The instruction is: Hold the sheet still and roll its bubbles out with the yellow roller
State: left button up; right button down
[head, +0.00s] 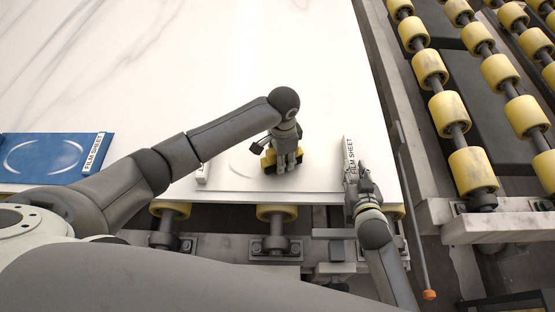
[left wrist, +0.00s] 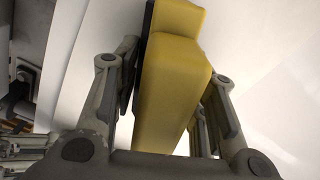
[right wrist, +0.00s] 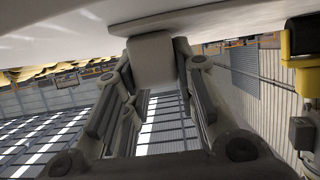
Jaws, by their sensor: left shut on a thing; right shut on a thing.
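The clear film sheet (head: 310,178) lies flat at the slab's front right. Its labelled right end strip (head: 349,153) reads FILM SHEET. A faint curved bubble outline (head: 240,170) shows in it left of the yellow roller (head: 268,159). My left gripper (head: 284,166) is shut on the roller, over the sheet; the yellow body also fills the middle of the left wrist view (left wrist: 172,85). Whether the roller touches the sheet is hidden. My right gripper (head: 354,180) is shut on the near end of the right strip; a pale block shows between its fingers in the right wrist view (right wrist: 152,60).
A blue film sheet (head: 40,150) with its own label lies on the stone slab (head: 200,60) at the left. Yellow conveyor rollers (head: 470,170) stand beyond the slab's right edge, and others sit under its front edge. The far slab is clear.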

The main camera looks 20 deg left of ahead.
pick_arm(q)
jog(key=shift+s+a, duration=0.2)
jog(key=shift+a, duration=0.6)
jog(key=shift+s+a, duration=0.15)
jog(key=shift+a, duration=0.6)
pick_arm(e)
jog(key=shift+w, duration=0.1)
pick_arm(q)
jog(key=shift+s+a, duration=0.25)
jog(key=shift+a, duration=0.5)
jog(key=shift+s+a, duration=0.2)
jog(key=shift+a, duration=0.5)
jog(key=shift+s+a, duration=0.3)
jog(key=shift+a, duration=0.85)
jog(key=shift+s+a, duration=0.3)
jog(key=shift+a, duration=0.8)
jog(key=shift+s+a, duration=0.3)
jog(key=shift+a, duration=0.85)
notch_tip(320, 180, up, 9)
jog(key=shift+w+r, duration=0.1)
jog(key=shift+w, duration=0.05)
